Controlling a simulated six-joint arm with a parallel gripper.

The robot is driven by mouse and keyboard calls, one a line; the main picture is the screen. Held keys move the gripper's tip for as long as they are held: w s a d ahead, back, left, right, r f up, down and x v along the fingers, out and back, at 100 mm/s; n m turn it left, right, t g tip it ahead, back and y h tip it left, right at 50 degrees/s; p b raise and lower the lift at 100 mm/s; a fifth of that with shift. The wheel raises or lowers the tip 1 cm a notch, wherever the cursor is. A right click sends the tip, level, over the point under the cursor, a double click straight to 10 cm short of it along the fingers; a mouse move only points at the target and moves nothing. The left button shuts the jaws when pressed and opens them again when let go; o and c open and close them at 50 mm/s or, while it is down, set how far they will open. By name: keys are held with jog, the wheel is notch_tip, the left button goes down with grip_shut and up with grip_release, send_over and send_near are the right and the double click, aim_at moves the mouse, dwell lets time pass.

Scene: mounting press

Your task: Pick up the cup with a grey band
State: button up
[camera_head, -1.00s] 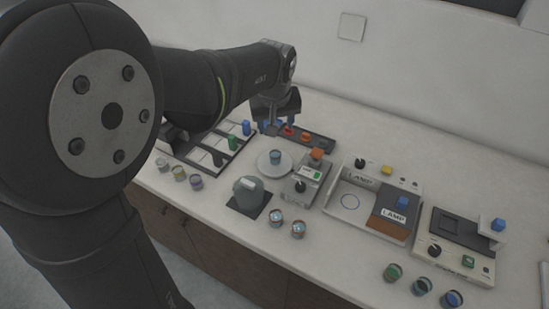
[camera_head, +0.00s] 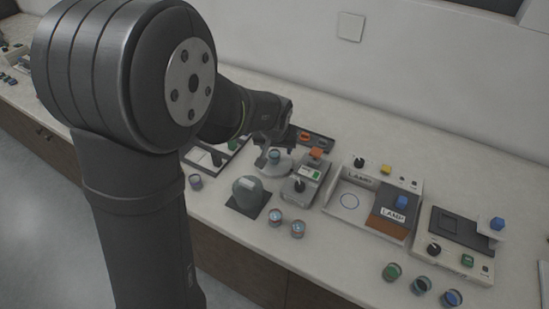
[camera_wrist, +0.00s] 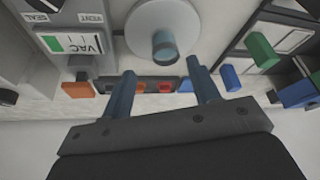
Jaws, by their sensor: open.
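A small blue-grey cup (camera_head: 274,156) stands on a round white plate (camera_head: 286,167). In the wrist view the cup (camera_wrist: 164,46) is on the plate (camera_wrist: 140,18), just ahead of my fingertips and roughly centred between them. A grey band on it is too small to make out clearly. My gripper (camera_wrist: 162,73) is open and empty, with a finger to either side. In the head view my gripper (camera_head: 264,142) is close beside the plate, partly hidden by my own wrist.
A VAC unit (camera_head: 306,178) stands right of the plate, and a dark grey domed vessel (camera_head: 250,193) stands in front. Cups with red and blue marks (camera_head: 276,217) are nearer the front edge. A dark rack (camera_head: 318,141) lies behind. LAMP trays (camera_head: 349,201) are to the right.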

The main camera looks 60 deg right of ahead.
aim_at(274, 154)
jog(key=shift+w+x, duration=0.2)
jog(key=shift+x, duration=1.25)
jog(key=shift+w+x, duration=0.2)
jog(key=shift+x, duration=1.3)
jog(key=shift+a, duration=0.1)
jog(key=c, duration=1.1)
